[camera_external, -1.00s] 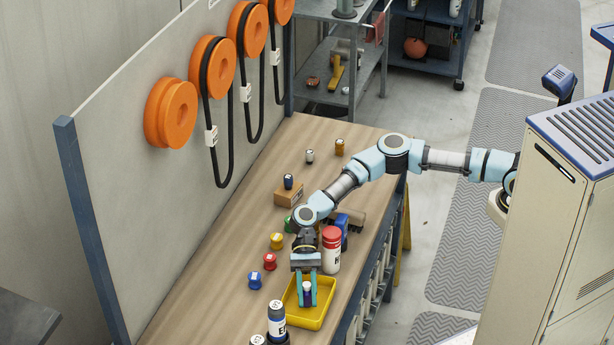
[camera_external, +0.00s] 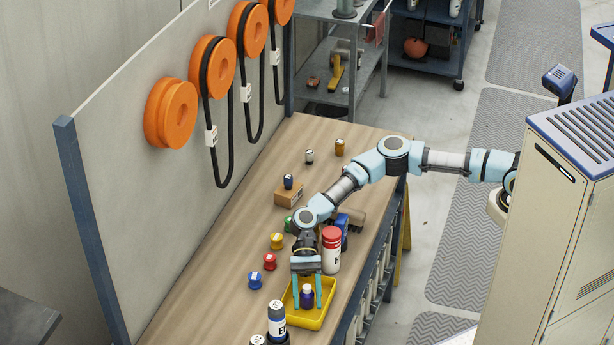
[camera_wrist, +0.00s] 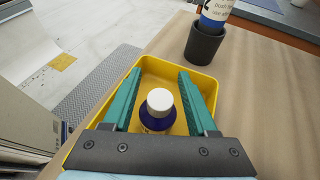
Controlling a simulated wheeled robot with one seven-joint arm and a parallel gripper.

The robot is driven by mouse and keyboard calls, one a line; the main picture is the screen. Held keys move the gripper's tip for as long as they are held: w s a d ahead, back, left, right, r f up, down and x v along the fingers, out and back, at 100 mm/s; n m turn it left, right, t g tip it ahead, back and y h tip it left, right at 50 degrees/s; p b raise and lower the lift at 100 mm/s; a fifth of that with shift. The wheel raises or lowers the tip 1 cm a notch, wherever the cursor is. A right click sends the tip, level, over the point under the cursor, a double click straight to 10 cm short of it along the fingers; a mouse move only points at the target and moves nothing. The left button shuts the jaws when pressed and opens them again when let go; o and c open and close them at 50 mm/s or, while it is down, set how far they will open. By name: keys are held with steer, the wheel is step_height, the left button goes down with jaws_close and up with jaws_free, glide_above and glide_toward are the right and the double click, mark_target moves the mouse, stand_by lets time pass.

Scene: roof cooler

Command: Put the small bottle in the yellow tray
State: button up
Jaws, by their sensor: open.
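The small bottle (camera_external: 307,297) is dark blue or purple with a white cap and stands upright in the yellow tray (camera_external: 315,322). In the wrist view the bottle (camera_wrist: 158,112) stands between my two teal fingers, with clear gaps on both sides. The tray (camera_wrist: 148,66) surrounds it, and its near part is hidden by my gripper. My gripper (camera_external: 307,300) is open and points down over the tray. The fingers do not touch the bottle in the wrist view (camera_wrist: 157,85).
A red-and-white bottle (camera_external: 331,255) stands just behind the tray.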

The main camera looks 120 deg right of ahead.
steer(key=b+v, duration=0.3)
steer(key=v, duration=0.9)
steer(key=shift+r, duration=0.25)
steer(key=shift+w, duration=0.1)
